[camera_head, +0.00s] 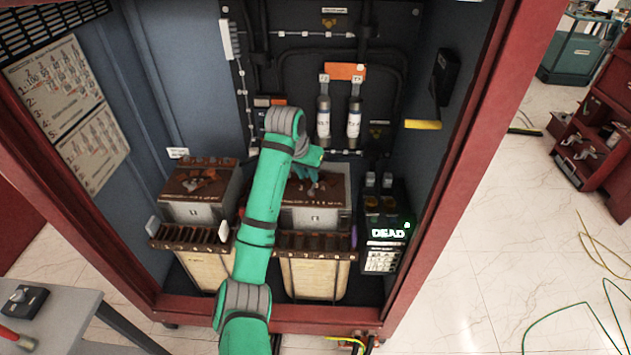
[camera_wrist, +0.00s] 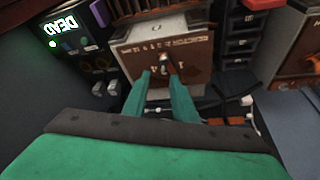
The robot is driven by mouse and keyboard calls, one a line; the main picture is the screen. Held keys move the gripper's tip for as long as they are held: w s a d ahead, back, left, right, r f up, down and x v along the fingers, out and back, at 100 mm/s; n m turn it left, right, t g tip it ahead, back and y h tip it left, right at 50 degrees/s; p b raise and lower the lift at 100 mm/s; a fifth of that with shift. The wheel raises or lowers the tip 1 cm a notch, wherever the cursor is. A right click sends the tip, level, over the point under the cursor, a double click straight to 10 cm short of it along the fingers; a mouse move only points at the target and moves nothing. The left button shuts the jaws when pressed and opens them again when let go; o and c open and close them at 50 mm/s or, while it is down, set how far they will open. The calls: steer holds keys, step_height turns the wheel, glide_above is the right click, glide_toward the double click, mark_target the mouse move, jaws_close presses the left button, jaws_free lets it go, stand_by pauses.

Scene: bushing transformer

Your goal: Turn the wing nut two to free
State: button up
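Two grey boxes with rust-brown tops stand side by side in the cabinet. My green arm reaches over the right box (camera_head: 335,207), whose brown top also shows in the wrist view (camera_wrist: 195,58). My gripper (camera_wrist: 161,76) has its two green fingers apart over that top, with a gap between the tips. A small metal fitting, apparently a wing nut (camera_wrist: 165,62), stands on the top just beyond the fingertips; no contact is clear. In the head view my gripper (camera_head: 308,172) partly covers this area. Which fitting is number two cannot be read.
The left box (camera_head: 195,212) has orange-brown fittings on top. A device with a lit "DEAD" display (camera_head: 388,233) stands right of the right box. Two grey cylinders (camera_head: 354,118) hang on the back wall. Red cabinet posts (camera_head: 455,170) bound the opening.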

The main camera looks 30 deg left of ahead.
mark_target(311, 188)
steer(key=x, duration=0.6)
steer(key=a+x, duration=0.1)
steer(key=x, duration=0.2)
steer(key=shift+s, duration=0.15)
steer(key=shift+w+f, duration=0.3)
steer(key=shift+f, duration=0.25)
jaws_close()
